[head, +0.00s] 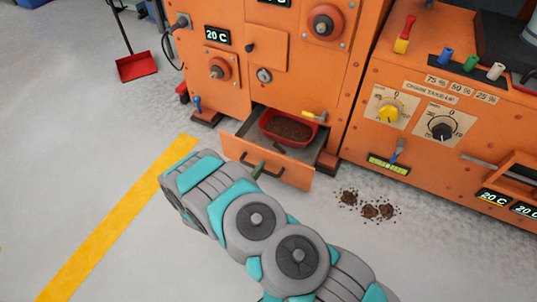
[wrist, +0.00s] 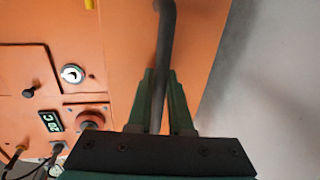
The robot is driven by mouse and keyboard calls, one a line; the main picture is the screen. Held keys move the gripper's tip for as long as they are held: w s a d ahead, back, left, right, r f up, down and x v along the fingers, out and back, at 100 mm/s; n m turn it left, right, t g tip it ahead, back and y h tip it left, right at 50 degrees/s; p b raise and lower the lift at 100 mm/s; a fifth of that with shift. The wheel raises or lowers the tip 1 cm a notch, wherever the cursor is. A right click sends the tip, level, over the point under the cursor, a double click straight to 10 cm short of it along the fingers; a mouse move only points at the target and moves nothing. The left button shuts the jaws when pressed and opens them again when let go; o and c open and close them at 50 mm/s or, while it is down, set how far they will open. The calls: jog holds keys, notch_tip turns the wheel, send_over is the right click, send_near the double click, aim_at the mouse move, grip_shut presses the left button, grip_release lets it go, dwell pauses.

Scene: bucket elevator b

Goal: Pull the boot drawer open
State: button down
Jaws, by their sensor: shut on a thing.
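The boot drawer (head: 267,157) is an orange-fronted drawer low in the orange cabinet. It stands pulled out, and its inside shows. A red tray (head: 290,130) of brown material sits in it, with a yellow-handled tool (head: 314,116) at its right edge. The dark bar handle (head: 262,166) is on the drawer front. My gripper (head: 258,170) is at the handle's left part, mostly hidden by my arm in the head view. In the wrist view its two green fingers (wrist: 160,100) are shut on the dark handle bar (wrist: 166,40).
Brown spilled clumps (head: 370,209) lie on the floor right of the drawer. A second orange machine (head: 440,120) with knobs stands at the right. A yellow floor line (head: 110,225) and open grey floor lie to the left. A red dustpan (head: 137,67) stands at the back left.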

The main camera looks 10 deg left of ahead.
jog(key=f+v, duration=0.1)
jog(key=v, duration=0.6)
jog(key=shift+s+a+f, duration=0.2)
jog(key=shift+s+f, duration=0.1)
jog(key=shift+s, duration=0.1)
jog(key=c, duration=0.8)
grip_release()
jog(key=shift+c, duration=0.2)
jog(key=v, duration=0.7)
jog(key=shift+s, duration=0.4)
jog(key=shift+a, duration=0.15)
